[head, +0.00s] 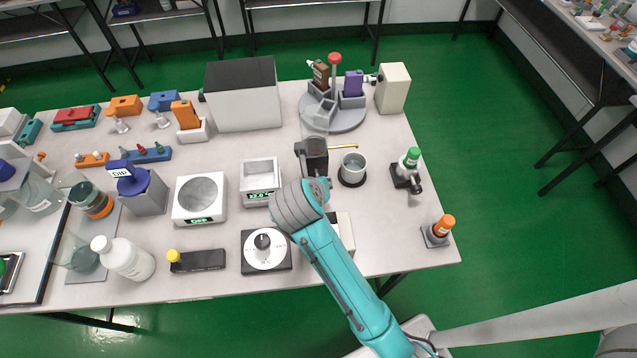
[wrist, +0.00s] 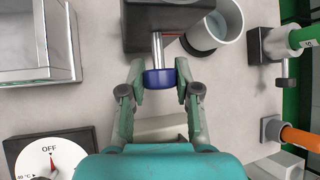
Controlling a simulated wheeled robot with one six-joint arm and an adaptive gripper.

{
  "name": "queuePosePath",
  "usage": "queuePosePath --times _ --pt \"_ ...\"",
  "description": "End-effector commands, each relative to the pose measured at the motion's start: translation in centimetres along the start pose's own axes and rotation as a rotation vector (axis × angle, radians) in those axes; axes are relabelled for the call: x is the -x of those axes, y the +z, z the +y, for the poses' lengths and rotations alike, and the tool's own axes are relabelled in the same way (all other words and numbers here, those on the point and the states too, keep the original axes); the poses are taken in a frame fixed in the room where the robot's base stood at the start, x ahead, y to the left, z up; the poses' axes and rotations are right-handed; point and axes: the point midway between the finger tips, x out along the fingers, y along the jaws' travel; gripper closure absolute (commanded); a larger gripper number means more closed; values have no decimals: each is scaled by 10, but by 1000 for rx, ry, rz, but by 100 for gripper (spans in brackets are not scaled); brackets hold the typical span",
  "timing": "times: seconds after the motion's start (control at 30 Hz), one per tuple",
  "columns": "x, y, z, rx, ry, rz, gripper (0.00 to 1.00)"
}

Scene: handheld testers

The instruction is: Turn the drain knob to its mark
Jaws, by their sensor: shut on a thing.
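The drain knob (wrist: 160,80) is a dark blue round knob on a short steel shaft. The shaft comes out of a dark block (wrist: 165,28), which also shows in the head view (head: 312,156). My gripper (wrist: 159,73) is shut on the knob, with one green finger at each side of it. In the head view my arm hides the knob and the fingertips.
A dial plate (head: 265,250) and a small scale (head: 260,178) stand left of my arm. A green-capped fixture (head: 408,170) and an orange-capped holder (head: 438,231) stand to the right. A grey carousel (head: 335,115) is behind the block. Bare table lies between cup and orange-capped holder.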

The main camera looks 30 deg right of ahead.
Motion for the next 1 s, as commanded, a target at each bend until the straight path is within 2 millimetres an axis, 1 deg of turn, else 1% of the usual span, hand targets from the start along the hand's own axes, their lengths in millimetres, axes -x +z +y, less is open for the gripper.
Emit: queuePosePath --times 0.33,0.83,0.87,0.9,0.93,0.97,1.0 --pt "0 0 -1 -75 96 5 100" --pt "0 0 -1 -86 108 6 100" --pt "0 0 -1 -85 108 6 63" --pt "0 0 -1 -85 108 6 53" --pt "0 0 -1 -85 108 6 46" --pt "0 0 -1 -85 108 6 43" --pt "0 0 -1 -85 108 6 43"
